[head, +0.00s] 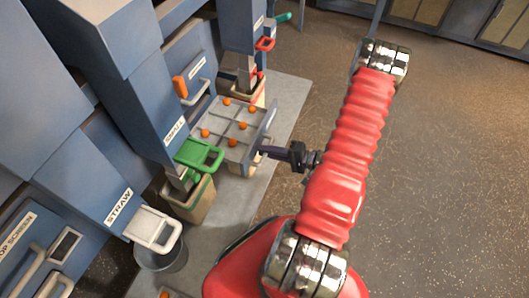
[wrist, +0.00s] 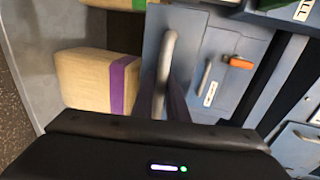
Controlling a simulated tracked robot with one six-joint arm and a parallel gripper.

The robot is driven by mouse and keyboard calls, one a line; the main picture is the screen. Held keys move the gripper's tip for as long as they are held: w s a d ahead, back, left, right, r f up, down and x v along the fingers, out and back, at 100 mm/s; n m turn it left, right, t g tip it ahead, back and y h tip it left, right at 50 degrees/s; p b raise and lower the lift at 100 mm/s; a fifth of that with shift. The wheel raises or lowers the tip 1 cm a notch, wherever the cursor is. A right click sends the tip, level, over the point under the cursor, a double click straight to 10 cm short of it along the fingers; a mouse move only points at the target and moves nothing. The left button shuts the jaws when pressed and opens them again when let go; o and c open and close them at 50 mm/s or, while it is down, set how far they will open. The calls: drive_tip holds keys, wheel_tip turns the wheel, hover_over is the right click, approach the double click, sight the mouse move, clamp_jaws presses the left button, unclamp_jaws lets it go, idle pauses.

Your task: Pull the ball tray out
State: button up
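The ball tray (head: 222,134) is a flat grey tray divided into compartments, with several orange balls (head: 232,142) in it. It juts out from the blue machine above the floor slab. Its front panel, on the right in the head view, also shows in the wrist view (wrist: 191,40). A grey bar handle (wrist: 165,65) stands on that panel. My gripper (head: 264,151) is at the tray's front. In the wrist view its dark fingers (wrist: 165,104) lie on either side of the handle's lower part. Whether they press on it cannot be told.
The brown floor (head: 450,170) at right is clear.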

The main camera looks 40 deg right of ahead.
drive_tip(key=shift+o, duration=0.8)
drive_tip(key=shift+a+f, duration=0.1)
drive_tip(key=shift+a, duration=0.05)
drive_tip(key=v, duration=1.4)
